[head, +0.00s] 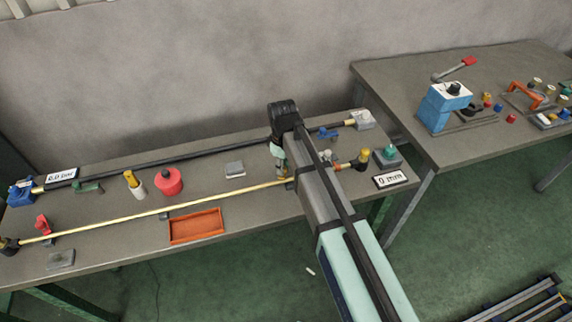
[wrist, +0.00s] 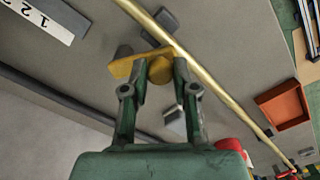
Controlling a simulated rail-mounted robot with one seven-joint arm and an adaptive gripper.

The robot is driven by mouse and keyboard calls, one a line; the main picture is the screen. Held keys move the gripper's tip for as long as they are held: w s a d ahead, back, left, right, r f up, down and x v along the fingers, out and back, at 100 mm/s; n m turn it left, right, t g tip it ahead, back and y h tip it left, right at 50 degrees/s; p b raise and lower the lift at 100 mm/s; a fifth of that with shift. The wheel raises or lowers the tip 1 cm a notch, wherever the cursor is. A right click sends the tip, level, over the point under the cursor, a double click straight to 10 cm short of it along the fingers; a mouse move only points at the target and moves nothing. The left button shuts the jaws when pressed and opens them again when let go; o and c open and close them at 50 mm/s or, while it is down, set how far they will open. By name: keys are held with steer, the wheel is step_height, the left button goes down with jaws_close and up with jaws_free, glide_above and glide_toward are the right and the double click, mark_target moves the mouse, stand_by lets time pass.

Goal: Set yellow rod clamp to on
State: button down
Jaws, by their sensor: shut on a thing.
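The yellow rod clamp (wrist: 124,68) shows in the wrist view as a mustard-yellow part beside the long pale-yellow rod (wrist: 205,73). My gripper (wrist: 160,70) has its two green fingers closed around a rounded yellow part of the clamp. In the head view, my gripper (head: 281,168) is low over the bench at the right end of the yellow rod (head: 150,212). My arm and fingers hide most of the clamp there. I cannot tell the clamp's on or off setting.
An orange tray (head: 196,226) lies in front of the rod. A red cylinder (head: 168,181) and a yellow-topped bottle (head: 134,185) stand behind it. A dark rod (head: 170,158) runs along the back. A second bench (head: 400,85) stands at the right.

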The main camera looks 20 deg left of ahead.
steer(key=shift+f, duration=0.1)
steer(key=c, duration=0.9)
jaws_free()
step_height(320, 180, up, 12)
